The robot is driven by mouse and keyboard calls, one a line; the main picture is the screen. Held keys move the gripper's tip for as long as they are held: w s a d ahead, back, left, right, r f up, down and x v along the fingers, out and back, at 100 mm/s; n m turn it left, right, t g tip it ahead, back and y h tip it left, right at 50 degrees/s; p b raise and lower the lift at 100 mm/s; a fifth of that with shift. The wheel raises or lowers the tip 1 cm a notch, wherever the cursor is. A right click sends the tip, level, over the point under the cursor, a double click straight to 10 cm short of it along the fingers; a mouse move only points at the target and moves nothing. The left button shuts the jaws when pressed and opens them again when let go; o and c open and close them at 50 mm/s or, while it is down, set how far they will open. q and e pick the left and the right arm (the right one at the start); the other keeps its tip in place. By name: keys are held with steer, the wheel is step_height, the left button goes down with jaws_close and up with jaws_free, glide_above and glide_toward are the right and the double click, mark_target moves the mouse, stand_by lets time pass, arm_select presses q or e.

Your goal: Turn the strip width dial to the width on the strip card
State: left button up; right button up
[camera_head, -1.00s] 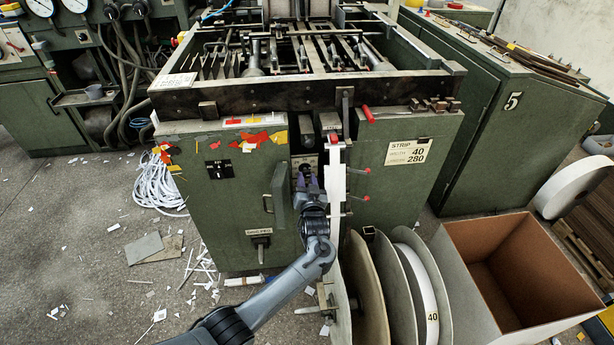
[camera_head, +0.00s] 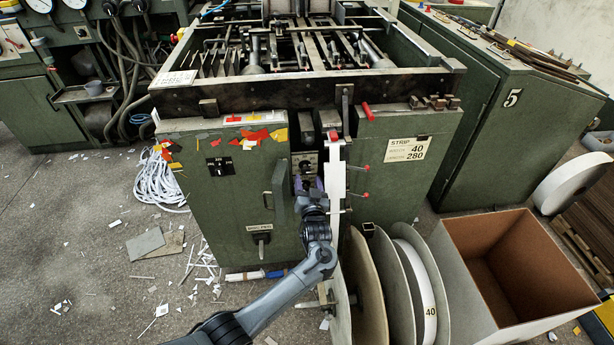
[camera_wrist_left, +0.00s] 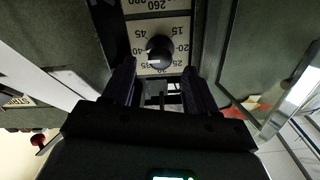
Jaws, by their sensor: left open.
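The strip card (camera_head: 408,149) on the machine's front reads width 40, length 280. The strip width dial's dark round knob (camera_wrist_left: 160,52) sits on a pale plate numbered 15 to 45 in the left wrist view. A pale mark on the knob's left side appears to face around 40; its exact reading is unclear. My left gripper (camera_wrist_left: 158,76) is open, its two fingers spread below the knob and apart from it. In the head view the left gripper (camera_head: 309,187) is in the recess, just below the dial plate (camera_head: 305,161). My right gripper is not in view.
A grey door handle (camera_head: 279,190) stands left of the recess. A white strip (camera_head: 335,175) and red-tipped levers are close on the right. Reels (camera_head: 385,285) and an open box (camera_head: 515,265) stand below right. Another dial plate (camera_wrist_left: 155,8), marked 260 and 280, adjoins.

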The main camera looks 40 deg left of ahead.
arm_select(q)
steer(key=p+v, duration=0.2)
steer(key=v, duration=0.6)
steer(key=shift+p, duration=0.35)
steer(key=shift+s, duration=0.1)
